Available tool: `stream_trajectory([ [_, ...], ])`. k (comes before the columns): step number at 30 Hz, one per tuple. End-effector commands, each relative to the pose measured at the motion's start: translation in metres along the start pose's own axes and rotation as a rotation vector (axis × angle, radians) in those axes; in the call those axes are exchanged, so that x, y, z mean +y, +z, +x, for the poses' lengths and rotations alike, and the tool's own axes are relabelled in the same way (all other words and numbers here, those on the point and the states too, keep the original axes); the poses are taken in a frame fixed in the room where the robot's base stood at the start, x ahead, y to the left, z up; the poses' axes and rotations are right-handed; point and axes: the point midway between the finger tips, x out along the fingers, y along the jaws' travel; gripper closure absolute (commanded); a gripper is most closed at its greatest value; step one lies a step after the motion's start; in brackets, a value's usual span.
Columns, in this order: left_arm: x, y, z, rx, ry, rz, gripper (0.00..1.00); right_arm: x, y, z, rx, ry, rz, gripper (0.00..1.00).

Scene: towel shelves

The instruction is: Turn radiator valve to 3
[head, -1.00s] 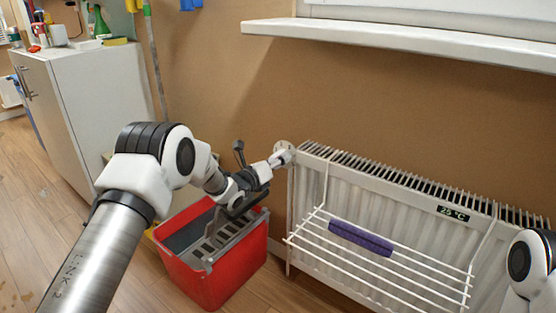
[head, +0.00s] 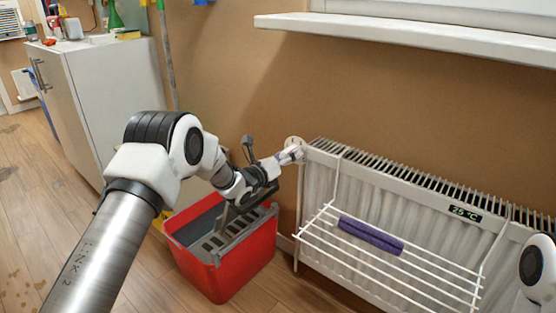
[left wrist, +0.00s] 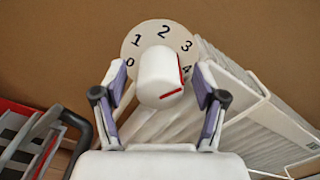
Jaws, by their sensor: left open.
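The radiator valve has a white knob (left wrist: 157,75) in front of a round dial plate (left wrist: 160,34) marked 0 to 4, in the left wrist view. A red mark runs along the knob's right side, on the side of the 3 and 4; its exact setting is unclear. My left gripper (left wrist: 159,80) is open, with one finger on each side of the knob and small gaps between. In the head view the left gripper (head: 281,160) reaches the valve at the left end of the radiator (head: 400,190). My right gripper is out of view.
A white drying rack (head: 430,259) with a rolled purple towel (head: 371,236) hangs on the radiator's front. A red bucket (head: 236,270) stands on the floor below my left arm. A window sill (head: 400,38) juts out above. A white cabinet (head: 115,90) stands left.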

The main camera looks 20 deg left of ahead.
Motion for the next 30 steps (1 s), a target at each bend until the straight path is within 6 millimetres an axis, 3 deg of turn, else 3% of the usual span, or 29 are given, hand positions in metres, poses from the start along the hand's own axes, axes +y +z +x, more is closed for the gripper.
stream_trajectory([
  [9, 0.001, 0.002, -0.077, -0.001, 0.004, -0.005, 0.28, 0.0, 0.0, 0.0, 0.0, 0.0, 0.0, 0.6],
  [13, 0.001, 0.002, -0.1, -0.002, 0.003, -0.003, 0.28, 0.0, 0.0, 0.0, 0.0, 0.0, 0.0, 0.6],
  [18, 0.0, 0.001, -0.11, -0.001, 0.001, -0.001, 0.28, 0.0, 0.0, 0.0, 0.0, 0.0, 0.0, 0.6],
  [30, 0.001, -0.001, -0.11, 0.002, 0.003, -0.002, 0.28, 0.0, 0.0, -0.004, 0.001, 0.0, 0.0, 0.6],
])
